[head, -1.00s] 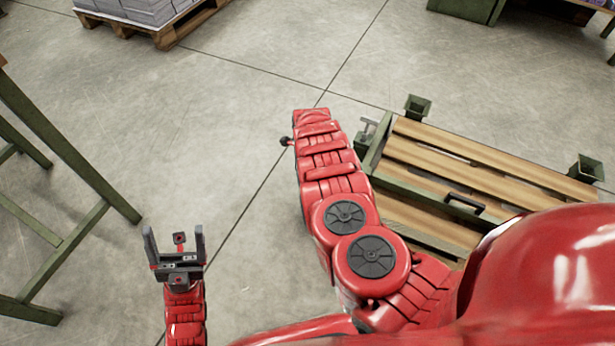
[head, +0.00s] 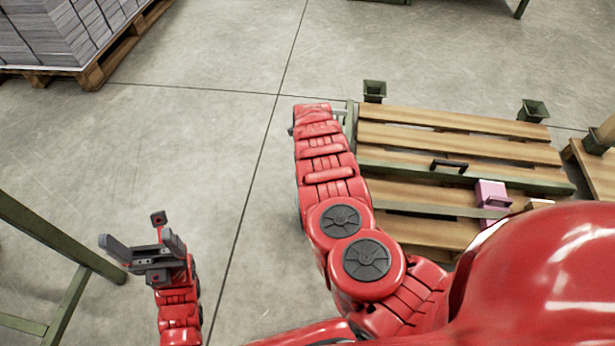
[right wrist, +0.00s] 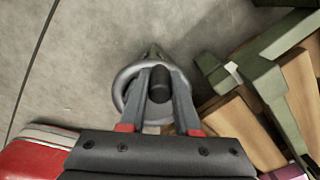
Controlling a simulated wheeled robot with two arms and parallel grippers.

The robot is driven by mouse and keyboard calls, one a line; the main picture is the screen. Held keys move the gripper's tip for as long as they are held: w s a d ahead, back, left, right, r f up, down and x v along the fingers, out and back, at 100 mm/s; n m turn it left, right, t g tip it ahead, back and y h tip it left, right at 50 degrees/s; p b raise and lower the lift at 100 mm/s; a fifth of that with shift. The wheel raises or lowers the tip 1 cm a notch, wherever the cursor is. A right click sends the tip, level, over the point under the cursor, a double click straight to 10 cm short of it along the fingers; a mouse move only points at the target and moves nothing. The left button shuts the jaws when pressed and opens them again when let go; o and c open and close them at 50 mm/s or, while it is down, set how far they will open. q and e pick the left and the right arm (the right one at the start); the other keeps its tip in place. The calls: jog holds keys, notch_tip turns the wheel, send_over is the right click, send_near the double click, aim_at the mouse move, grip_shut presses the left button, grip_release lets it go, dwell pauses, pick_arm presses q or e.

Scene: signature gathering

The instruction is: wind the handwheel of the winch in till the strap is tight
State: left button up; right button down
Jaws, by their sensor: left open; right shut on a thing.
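In the right wrist view, my right gripper (right wrist: 160,98) is shut on a dark round knob (right wrist: 160,85), with one finger on each side of it. A grey ring, which looks like the winch's handwheel (right wrist: 121,88), shows around and behind the fingers. Part of the wheel is hidden by the fingers. In the head view my right arm hides the right gripper and most of the winch. My left gripper (head: 136,232) is open and empty above the floor at the lower left. I cannot make out the strap or tell how tight it is.
A wooden pallet with a green frame (head: 462,178) lies right of my right arm, with green corner sockets (head: 374,91) and a pink box (head: 491,193). A green table leg (head: 60,240) stands near my left gripper. A pallet of paper stacks (head: 62,40) is far left. The middle floor is clear.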

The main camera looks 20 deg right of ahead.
jog(key=shift+d, duration=0.25)
jog(key=c, duration=0.6)
grip_release()
jog(key=shift+a, duration=0.1)
